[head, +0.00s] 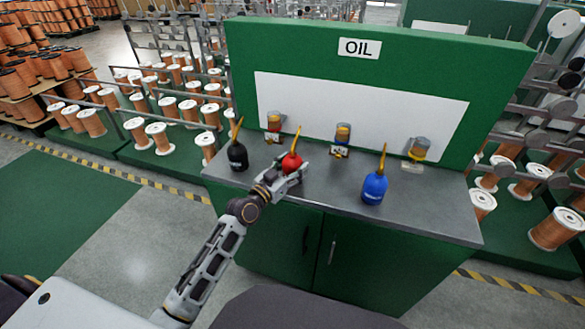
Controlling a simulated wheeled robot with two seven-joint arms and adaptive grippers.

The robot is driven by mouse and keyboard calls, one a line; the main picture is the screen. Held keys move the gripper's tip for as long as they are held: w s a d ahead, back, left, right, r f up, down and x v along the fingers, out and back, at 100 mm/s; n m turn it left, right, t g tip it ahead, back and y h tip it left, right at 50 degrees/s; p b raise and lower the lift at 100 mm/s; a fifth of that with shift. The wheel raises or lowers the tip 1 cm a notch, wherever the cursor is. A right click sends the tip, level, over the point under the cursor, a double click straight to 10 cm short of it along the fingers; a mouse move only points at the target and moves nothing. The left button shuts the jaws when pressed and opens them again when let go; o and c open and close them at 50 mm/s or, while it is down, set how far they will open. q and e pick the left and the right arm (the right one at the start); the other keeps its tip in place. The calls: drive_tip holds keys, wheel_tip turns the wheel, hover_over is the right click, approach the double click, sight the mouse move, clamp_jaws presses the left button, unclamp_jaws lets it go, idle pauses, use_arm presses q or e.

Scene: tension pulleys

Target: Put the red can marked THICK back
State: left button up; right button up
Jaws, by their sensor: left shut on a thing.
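The red can (291,163) is a squat oil can with a yellow spout pointing up. It stands upright at the grey counter top (325,190), left of the middle. My left gripper (289,174) reaches in from the front and is shut on the red can, hiding its lower part. I cannot tell whether its base touches the counter. No THICK marking can be read on it. My right gripper is not in view.
A black can (237,156) stands to the left and a blue can (374,187) to the right. A green back panel (420,68) marked OIL rises behind.

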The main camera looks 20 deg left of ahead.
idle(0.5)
use_arm(q)
drive_tip(key=o, duration=1.3)
drive_tip(key=shift+f, duration=0.1)
drive_tip(key=v, duration=1.2)
idle(0.6)
